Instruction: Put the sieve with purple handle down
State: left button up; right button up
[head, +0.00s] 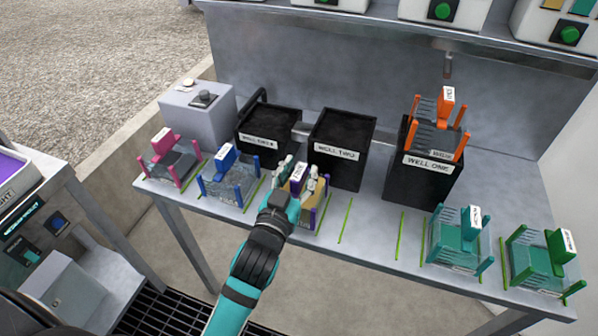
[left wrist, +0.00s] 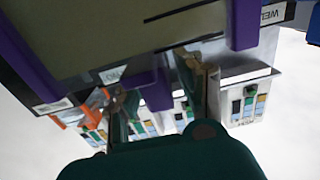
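The sieve with the purple handle (head: 300,212) is at the table's front edge, level as far as I can see, with yellowish contents and purple posts. In the left wrist view its purple parts and pale body (left wrist: 80,50) fill the upper left. My left gripper (head: 300,181) reaches over it with a finger on each side of the labelled handle. In the left wrist view the fingers (left wrist: 160,92) stand apart, with gaps beside the purple piece between them. I cannot tell for certain whether the sieve touches the table. My right gripper is not in view.
Pink (head: 173,162) and blue (head: 230,178) sieves stand to the left, teal (head: 457,243) and green (head: 540,265) ones to the right. Black wells (head: 270,152), (head: 343,168) stand behind; an orange sieve (head: 437,125) is on well one (head: 418,190). Green lines mark clear table (head: 375,225) to the right.

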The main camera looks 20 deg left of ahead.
pick_arm(q)
jog(key=shift+o, duration=0.3)
jog(key=shift+r, duration=0.2)
jog(key=s, duration=1.2)
jog(key=shift+a, duration=0.2)
